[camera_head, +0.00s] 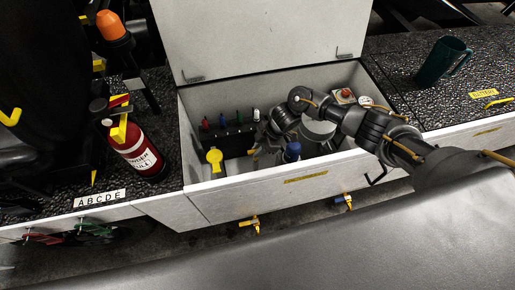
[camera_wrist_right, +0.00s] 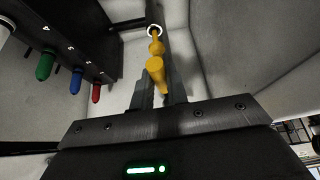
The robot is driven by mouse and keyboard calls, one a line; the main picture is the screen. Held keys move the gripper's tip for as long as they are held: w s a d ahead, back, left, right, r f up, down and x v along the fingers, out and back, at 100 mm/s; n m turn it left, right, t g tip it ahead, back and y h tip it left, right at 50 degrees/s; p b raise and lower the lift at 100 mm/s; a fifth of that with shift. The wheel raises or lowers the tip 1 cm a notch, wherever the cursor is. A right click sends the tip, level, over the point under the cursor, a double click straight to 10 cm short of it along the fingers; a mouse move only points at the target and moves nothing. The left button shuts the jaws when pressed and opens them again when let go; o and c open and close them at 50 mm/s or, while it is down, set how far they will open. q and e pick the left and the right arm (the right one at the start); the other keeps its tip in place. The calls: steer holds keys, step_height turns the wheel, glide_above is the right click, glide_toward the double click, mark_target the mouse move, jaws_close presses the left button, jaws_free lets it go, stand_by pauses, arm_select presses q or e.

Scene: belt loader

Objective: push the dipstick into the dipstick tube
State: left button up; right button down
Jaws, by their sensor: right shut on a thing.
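My right gripper (camera_head: 257,147) reaches down into the open white compartment from the right. In the right wrist view its two dark fingers (camera_wrist_right: 155,72) are shut on a yellow piece, which appears to be the dipstick (camera_wrist_right: 156,70). I cannot tell whether this ring is the mouth of the dipstick tube or part of the dipstick. The dipstick's lower part is hidden. In the head view only a small yellowish bit shows by the fingers. My left gripper is not in view.
A yellow-topped fitting (camera_head: 214,157) stands left in the compartment. A blue cap (camera_head: 292,150) is near the front wall. A raised lid (camera_head: 265,35) stands behind. A fire extinguisher (camera_head: 140,151) stands left, a green mug (camera_head: 441,62) right.

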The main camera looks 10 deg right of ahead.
steer(key=shift+f+b, duration=1.25)
steer(key=shift+f, duration=0.4)
steer(key=shift+s, duration=0.1)
steer(key=c, duration=1.3)
jaws_free()
steer(key=v, duration=1)
steer(key=shift+d+r, duration=0.2)
steer(key=shift+r, duration=0.2)
